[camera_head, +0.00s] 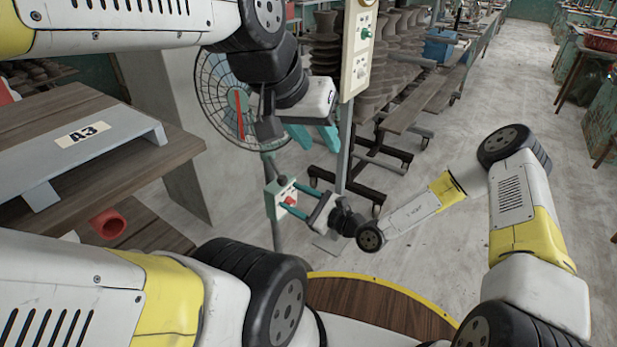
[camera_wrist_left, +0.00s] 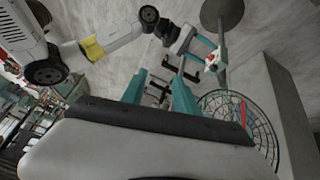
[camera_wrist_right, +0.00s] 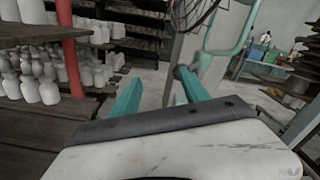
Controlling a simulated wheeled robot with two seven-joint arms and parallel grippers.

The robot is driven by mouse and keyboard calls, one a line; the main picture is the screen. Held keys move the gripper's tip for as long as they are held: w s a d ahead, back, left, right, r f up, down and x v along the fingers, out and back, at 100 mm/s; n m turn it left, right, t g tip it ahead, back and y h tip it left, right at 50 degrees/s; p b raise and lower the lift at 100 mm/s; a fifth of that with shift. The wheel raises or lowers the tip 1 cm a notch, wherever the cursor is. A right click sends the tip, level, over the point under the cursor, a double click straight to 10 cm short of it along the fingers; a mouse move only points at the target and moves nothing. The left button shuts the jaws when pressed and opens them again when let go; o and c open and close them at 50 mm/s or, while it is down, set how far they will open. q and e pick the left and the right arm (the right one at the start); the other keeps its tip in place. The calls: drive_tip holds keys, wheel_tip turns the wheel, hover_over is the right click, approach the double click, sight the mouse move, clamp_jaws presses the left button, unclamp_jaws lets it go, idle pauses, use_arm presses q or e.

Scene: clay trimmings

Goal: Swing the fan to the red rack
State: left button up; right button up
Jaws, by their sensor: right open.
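The standing fan (camera_head: 222,98) has a round wire cage and a red strip on it. It also shows in the left wrist view (camera_wrist_left: 240,118) and partly at the top of the right wrist view (camera_wrist_right: 188,14). A pale box (camera_head: 273,203) with a red button is on the pole below it. My left gripper (camera_head: 314,137) is open and empty, right of the cage and apart from it. My right gripper (camera_head: 303,201) is open at the box's right side; contact cannot be told. A red upright (camera_wrist_right: 70,55) stands at a rack of white bottles in the right wrist view.
A wooden shelf unit (camera_head: 185,155) with an A3-labelled board (camera_head: 90,150) stands at left, a red tube end (camera_head: 110,223) below. A post with a switch panel (camera_head: 358,50) rises behind my grippers. Wheeled racks of clay pieces (camera_head: 410,100) stand behind.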

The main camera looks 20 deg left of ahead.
drive_tip(key=shift+s+d, duration=1)
drive_tip(key=shift+s, duration=0.1)
